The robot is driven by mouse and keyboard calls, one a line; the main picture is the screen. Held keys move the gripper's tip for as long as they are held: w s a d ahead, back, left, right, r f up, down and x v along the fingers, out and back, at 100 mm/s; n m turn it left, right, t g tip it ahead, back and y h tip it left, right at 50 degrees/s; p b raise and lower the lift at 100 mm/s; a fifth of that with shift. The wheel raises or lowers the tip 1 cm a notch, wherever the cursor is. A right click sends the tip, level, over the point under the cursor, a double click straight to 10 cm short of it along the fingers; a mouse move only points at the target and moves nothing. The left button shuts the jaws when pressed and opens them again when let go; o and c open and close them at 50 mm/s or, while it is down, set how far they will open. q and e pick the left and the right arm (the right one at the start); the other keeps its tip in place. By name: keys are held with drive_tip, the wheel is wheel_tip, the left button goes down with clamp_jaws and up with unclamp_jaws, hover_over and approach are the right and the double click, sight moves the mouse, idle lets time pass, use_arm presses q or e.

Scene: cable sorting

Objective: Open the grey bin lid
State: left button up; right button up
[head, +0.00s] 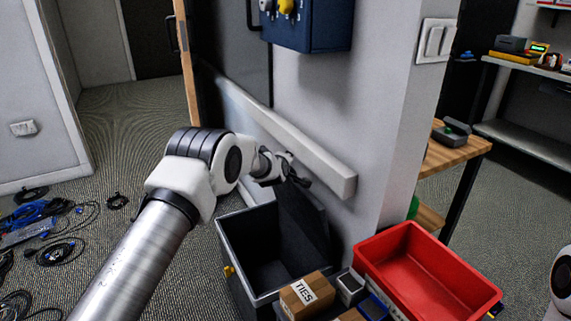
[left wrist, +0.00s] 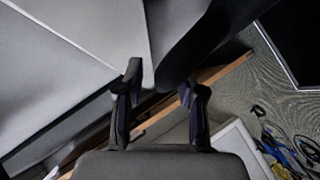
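The grey bin (head: 258,248) stands on the floor in the head view, below my left arm, with its dark inside showing. Its dark grey lid (head: 303,218) is raised, tilted up on the bin's far right side near the wall. My left gripper (head: 298,181) is at the upper edge of the lid; whether it touches cannot be told. In the left wrist view the two fingers (left wrist: 162,95) are spread apart with nothing clearly held between them. A dark shape lies just beyond the fingertips. My right gripper is outside the view.
A red bin (head: 428,275) stands to the right. A cardboard box marked TIES (head: 306,295) and small containers sit between the bins. A white rail (head: 290,140) runs along the wall behind the lid. Loose cables (head: 60,250) lie on the floor at left.

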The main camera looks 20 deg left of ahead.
use_arm(q)
drive_tip(key=shift+s+f, duration=0.1)
drive_tip(key=shift+f, duration=0.05)
drive_tip(key=v, duration=1.2)
drive_tip(key=shift+d, duration=0.1)
